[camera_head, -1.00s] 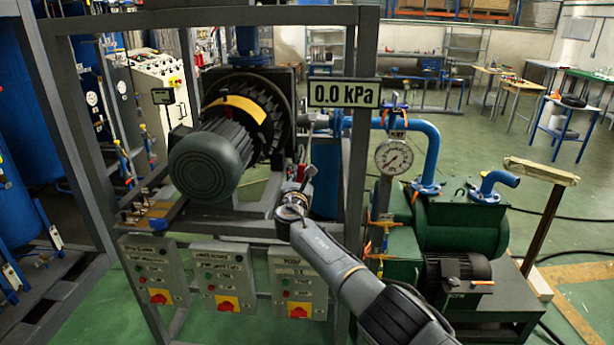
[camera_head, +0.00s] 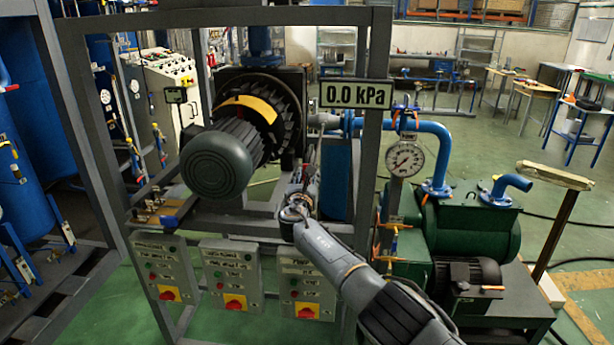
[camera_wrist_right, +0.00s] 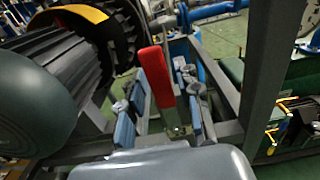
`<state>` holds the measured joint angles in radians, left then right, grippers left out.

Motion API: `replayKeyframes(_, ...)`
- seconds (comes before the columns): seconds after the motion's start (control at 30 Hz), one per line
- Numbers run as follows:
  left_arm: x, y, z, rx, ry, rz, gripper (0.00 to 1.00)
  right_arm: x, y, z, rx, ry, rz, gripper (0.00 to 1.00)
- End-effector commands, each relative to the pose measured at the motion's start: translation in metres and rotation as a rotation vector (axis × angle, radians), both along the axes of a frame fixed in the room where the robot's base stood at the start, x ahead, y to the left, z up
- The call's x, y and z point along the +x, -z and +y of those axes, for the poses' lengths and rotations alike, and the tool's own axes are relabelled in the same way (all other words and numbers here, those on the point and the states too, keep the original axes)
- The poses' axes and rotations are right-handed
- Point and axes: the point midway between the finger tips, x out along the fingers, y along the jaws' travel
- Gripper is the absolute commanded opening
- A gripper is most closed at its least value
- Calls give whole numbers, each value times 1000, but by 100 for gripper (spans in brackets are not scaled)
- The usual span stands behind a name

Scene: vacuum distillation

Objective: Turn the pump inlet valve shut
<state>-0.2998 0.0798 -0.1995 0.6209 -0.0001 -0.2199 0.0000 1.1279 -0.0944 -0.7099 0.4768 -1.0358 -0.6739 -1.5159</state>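A red valve lever (camera_wrist_right: 156,76) stands upright in the right wrist view, between the two finger pads of my right gripper (camera_wrist_right: 174,84). The pads are spread apart, with visible room at least on the lever's right; whether the left pad touches it I cannot tell. In the head view my right gripper (camera_head: 302,182) is in front of the frame, just right of the grey-green motor (camera_head: 218,160). I cannot make out the lever there. My left gripper is not in view.
The grey frame post (camera_head: 367,150) stands close right of my gripper. Control boxes (camera_head: 232,275) hang below. A 0.0 kPa display (camera_head: 356,94), a round gauge (camera_head: 405,159), a blue pipe (camera_head: 437,150) and the green pump (camera_head: 470,235) are to the right.

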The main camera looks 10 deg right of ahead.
Motion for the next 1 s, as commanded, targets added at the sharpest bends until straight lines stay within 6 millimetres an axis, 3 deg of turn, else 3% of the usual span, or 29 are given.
replayKeyframes(0.53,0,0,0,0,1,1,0,-6,-2,4,9,-2,-8,43)
replayKeyframes(1.0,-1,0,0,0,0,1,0,-51,-3,16,8,-2,-6,43)
